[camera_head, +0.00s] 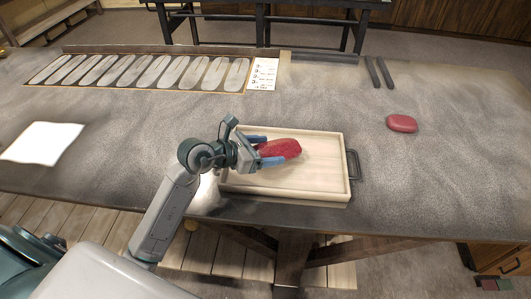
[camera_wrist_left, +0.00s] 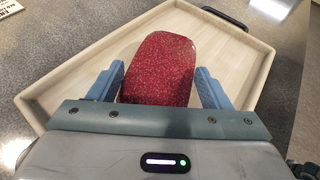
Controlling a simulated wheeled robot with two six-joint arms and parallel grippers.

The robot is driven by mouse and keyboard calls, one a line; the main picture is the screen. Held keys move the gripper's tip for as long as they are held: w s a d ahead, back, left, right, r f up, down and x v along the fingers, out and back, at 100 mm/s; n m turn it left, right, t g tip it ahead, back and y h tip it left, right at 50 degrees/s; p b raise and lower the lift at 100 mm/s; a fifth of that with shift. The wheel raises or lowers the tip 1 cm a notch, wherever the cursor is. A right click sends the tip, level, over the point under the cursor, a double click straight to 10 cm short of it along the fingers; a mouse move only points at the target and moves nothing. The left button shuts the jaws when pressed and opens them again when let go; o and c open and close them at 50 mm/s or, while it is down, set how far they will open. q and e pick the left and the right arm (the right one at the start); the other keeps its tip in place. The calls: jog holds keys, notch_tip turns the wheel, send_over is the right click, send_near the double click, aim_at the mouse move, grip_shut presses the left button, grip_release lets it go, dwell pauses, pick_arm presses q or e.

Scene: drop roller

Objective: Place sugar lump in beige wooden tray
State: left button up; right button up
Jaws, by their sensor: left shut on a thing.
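The sugar lump (camera_head: 288,148) is a red, speckled, rounded block. My left gripper (camera_head: 266,150) is shut on it, one blue finger on each side. The lump also shows in the left wrist view (camera_wrist_left: 158,75), between the fingers. The beige wooden tray (camera_head: 315,172) is a shallow pale box with a dark handle at its right end. The lump is over the inside of the tray, towards the left and back; I cannot tell whether it touches the tray floor. The tray floor (camera_wrist_left: 225,60) looks empty elsewhere. My right gripper does not show.
A smooth red block (camera_head: 402,123) lies on the grey table to the right of the tray. A white sheet (camera_head: 42,143) lies at the left. A panel with several pale ovals (camera_head: 140,72) and two dark bars (camera_head: 379,73) lie at the back. The table's middle is clear.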

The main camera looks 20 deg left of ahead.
pick_arm(q)
notch_tip(320, 180, down, 2)
jog(key=shift+f, duration=0.1)
jog(key=shift+f, duration=0.15)
jog(key=o, duration=1.3)
